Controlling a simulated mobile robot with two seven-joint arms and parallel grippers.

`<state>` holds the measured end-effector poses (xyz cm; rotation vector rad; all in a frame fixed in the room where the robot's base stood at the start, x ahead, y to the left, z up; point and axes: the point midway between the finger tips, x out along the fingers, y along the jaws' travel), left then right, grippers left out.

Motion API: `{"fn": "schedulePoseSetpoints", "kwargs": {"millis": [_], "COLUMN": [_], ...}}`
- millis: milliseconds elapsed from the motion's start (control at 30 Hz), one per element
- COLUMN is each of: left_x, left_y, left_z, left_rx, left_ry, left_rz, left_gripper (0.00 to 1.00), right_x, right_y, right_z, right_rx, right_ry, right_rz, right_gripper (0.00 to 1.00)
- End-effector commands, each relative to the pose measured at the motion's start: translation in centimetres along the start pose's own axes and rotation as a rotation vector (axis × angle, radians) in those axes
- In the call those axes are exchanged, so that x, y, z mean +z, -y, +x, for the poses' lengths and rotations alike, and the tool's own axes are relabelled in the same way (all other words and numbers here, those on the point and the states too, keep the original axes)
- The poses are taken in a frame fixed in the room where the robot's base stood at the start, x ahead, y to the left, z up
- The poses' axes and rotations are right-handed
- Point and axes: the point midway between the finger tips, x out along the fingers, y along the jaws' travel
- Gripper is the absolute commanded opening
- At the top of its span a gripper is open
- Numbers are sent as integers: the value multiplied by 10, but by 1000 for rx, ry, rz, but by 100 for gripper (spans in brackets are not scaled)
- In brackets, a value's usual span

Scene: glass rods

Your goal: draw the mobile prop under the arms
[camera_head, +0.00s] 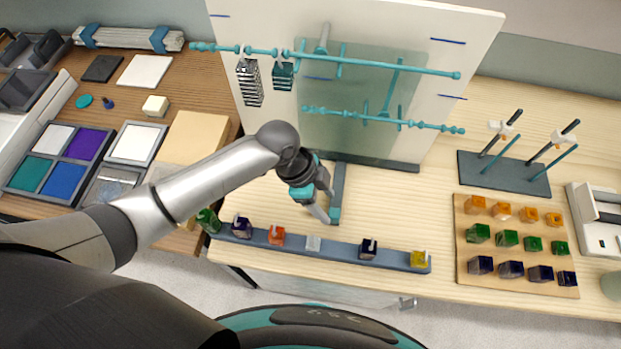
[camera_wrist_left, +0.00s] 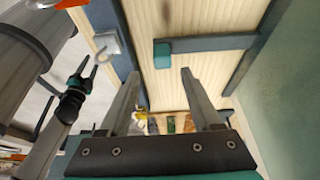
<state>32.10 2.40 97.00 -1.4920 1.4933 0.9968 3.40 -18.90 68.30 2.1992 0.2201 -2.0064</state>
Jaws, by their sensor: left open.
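The mobile has two teal arms, an upper rod (camera_head: 370,63) and a lower rod (camera_head: 390,119), in front of a white board. A grey foot bar with a teal end block (camera_head: 334,215) lies on the table below them; it looks like the prop. The block also shows in the left wrist view (camera_wrist_left: 162,55). My left gripper (camera_head: 326,208) is open and empty, its fingers pointing down close beside the block. In the left wrist view the block sits beyond and between the fingertips.
A grey rail (camera_head: 340,249) with several hooked coloured cubes runs along the front edge. A wooden tray (camera_head: 466,245) of coloured blocks stands right. A translucent green panel (camera_head: 350,145) stands behind the rods.

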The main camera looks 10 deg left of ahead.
Motion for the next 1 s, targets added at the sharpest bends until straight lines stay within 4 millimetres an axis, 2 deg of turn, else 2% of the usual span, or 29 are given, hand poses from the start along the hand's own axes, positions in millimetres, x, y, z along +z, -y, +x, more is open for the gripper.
{"fn": "schedulePoseSetpoints", "kwargs": {"millis": [33, 200, 400, 600, 1000], "left_x": [0, 0, 0, 0, 0], "left_y": [1, 0, 0, 0, 0], "left_z": [-12, -47, -77, -88, -88], "left_rx": [-3, -2, 1, 2, 3], "left_ry": [1, 2, 1, 1, 1], "left_rz": [2, 1, 0, -1, -1], "left_gripper": [65, 65, 65, 65, 65], "right_x": [0, -1, -1, -1, -1], "right_y": [0, 0, 0, 0, 0], "right_z": [-2, -5, -6, -6, -6], "right_rx": [0, 0, 0, 0, 0], "right_ry": [0, -1, -1, -1, -1], "right_rz": [0, 0, 0, 0, 0], "right_gripper": [50, 50, 50, 50, 50]}}
